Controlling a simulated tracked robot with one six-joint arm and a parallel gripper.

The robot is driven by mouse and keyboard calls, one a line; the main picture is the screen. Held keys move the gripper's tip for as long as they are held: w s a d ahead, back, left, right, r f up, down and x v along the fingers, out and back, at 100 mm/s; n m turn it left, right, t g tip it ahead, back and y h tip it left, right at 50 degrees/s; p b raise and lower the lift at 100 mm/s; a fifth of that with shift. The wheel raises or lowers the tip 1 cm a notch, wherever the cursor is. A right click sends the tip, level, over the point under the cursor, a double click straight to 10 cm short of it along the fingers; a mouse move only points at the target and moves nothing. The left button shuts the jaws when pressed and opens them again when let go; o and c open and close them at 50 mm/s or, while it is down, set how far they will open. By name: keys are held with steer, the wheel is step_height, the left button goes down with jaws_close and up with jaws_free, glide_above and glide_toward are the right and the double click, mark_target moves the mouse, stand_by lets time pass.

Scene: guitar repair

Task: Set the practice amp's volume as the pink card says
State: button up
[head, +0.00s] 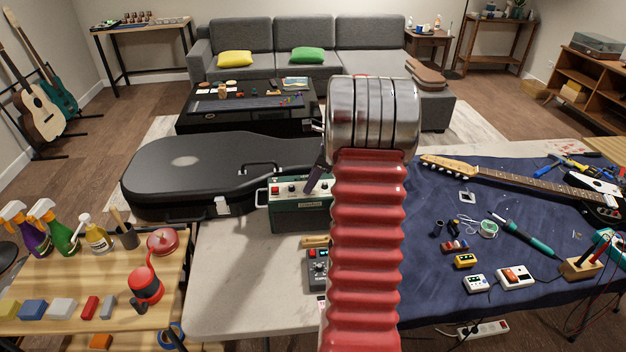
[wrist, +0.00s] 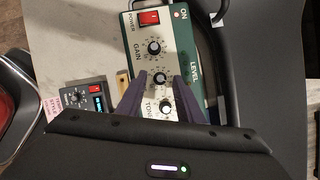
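The practice amp (head: 300,215) is a green box with a pale top panel, standing on the table beside the guitar case. My gripper (wrist: 158,75) is open over the panel, one dark finger on each side of the middle knob (wrist: 160,78), beside the LEVEL label. I cannot tell its height above the knob. In the head view my gripper (head: 318,172) is partly hidden by my arm. A pink card (wrist: 46,103) shows partly; its text is unreadable.
A small dark pedal (wrist: 85,98) with a blue screen and red switch sits near the amp. A black guitar case (head: 200,172) lies behind and left. A blue mat (head: 430,240) with a guitar neck and tools covers the right. Bare tabletop (head: 230,270) lies front left.

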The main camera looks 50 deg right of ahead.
steer(key=shift+c, duration=0.4)
jaws_close()
steer(key=shift+n, duration=0.4)
steer(key=shift+o, duration=0.4)
jaws_free()
steer(key=shift+r, duration=0.1)
steer(key=v, duration=1.3)
steer(key=shift+d+r, duration=0.25)
